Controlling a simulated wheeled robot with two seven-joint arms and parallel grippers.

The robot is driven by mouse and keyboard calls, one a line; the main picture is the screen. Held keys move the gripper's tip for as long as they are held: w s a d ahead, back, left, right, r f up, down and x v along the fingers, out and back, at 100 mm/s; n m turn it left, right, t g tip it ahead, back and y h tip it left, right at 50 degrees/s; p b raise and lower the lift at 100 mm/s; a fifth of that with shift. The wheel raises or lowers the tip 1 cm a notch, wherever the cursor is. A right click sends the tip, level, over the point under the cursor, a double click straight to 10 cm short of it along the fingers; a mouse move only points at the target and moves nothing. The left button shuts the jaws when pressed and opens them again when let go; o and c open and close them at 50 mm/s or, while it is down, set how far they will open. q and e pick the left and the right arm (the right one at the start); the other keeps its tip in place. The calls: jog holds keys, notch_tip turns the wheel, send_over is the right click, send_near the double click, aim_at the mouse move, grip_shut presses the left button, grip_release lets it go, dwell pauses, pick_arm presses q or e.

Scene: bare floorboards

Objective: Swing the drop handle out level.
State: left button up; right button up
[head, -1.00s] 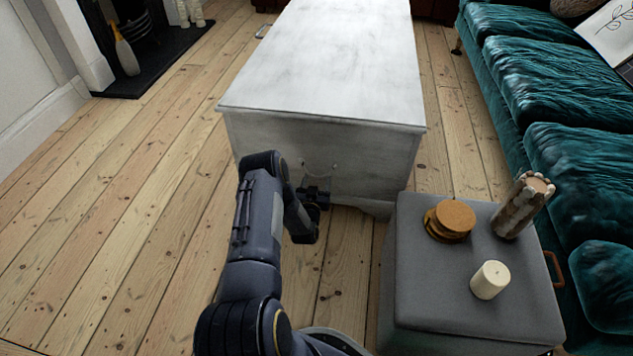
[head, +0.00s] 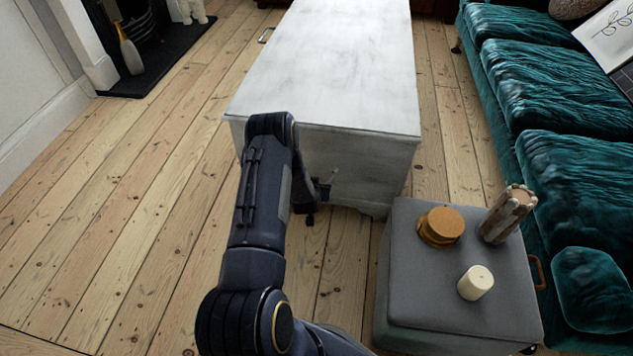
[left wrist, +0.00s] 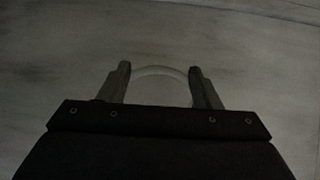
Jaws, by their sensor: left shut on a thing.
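The white-grey chest (head: 325,60) stands ahead, with its front end facing me. The drop handle is on that front end. In the left wrist view it is a pale, thin arc (left wrist: 160,69) spanning between my fingers. My left gripper (left wrist: 159,85) is shut on the handle, one finger at each side of the arc. In the head view my left gripper (head: 320,190) is close to the chest's front face, and my arm hides part of that face. The handle is too small and covered there to judge its angle. My right gripper is not in view.
A grey ottoman (head: 430,285) stands at right, bearing a candle (head: 475,282), stacked round orange-brown pieces (head: 441,227) and a tower-shaped ornament (head: 508,214). A teal sofa (head: 580,170) lines the right side. A fireplace hearth (head: 150,75) is at far left. The left floorboards are clear.

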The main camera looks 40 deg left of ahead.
pick_arm(q)
notch_tip(320, 180, up, 2)
jog(key=shift+w+r+g+h+p, duration=0.2)
jog(key=shift+g+h+p, duration=0.5)
jog(key=shift+g, duration=0.5)
jog(key=shift+r+g+h, duration=0.55)
jog(key=shift+g+h, duration=0.05)
jog(key=shift+g, duration=0.5)
jog(key=shift+a+r+g+h+b, duration=0.1)
jog(key=shift+r+g+h+b, duration=0.35)
jog(key=shift+g, duration=0.45)
jog(key=shift+a+r+g+h+b, duration=0.1)
jog(key=shift+r+g+h+b, duration=0.15)
jog(key=shift+r+g+h, duration=0.45)
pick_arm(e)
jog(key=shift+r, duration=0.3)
pick_arm(q)
jog(key=shift+f, duration=0.25)
jog(key=o, duration=0.8)
jog(key=shift+w+g, duration=0.1)
jog(key=shift+g, duration=0.2)
jog(key=shift+c, duration=0.2)
jog(key=shift+o, duration=0.2)
jog(key=shift+f, duration=0.1)
jog(key=shift+d, duration=0.1)
